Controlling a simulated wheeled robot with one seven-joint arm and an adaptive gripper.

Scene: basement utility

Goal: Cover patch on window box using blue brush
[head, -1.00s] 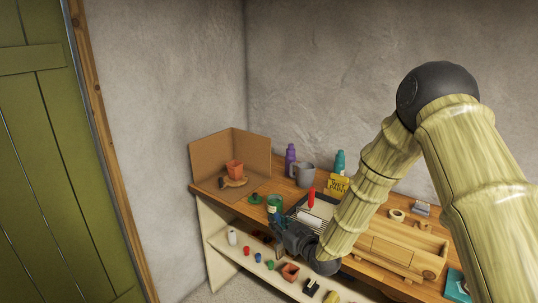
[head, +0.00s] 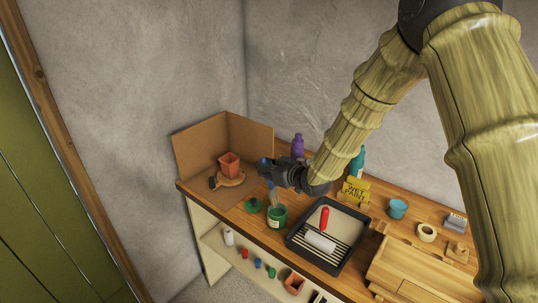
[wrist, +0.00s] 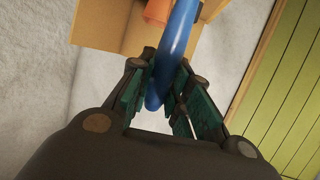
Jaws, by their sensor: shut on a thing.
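My gripper (head: 273,172) is shut on the blue brush (head: 271,187), which hangs roughly upright, its bristles just above or at the mouth of the green jar (head: 277,218). In the wrist view the blue handle (wrist: 178,50) runs between the teal finger pads (wrist: 160,100). The window box appears to be the pale wooden box (head: 408,268) at the lower right, partly cut off by the frame and my arm. I cannot make out a patch on it.
A cardboard screen (head: 195,148) holds a terracotta pot (head: 229,163) on a wooden disc. A black tray (head: 296,240) holds a red-handled roller (head: 324,218). A yellow sign (head: 355,193), teal cup (head: 398,209) and tape roll (head: 427,232) stand rightward. Small pots line the lower shelf.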

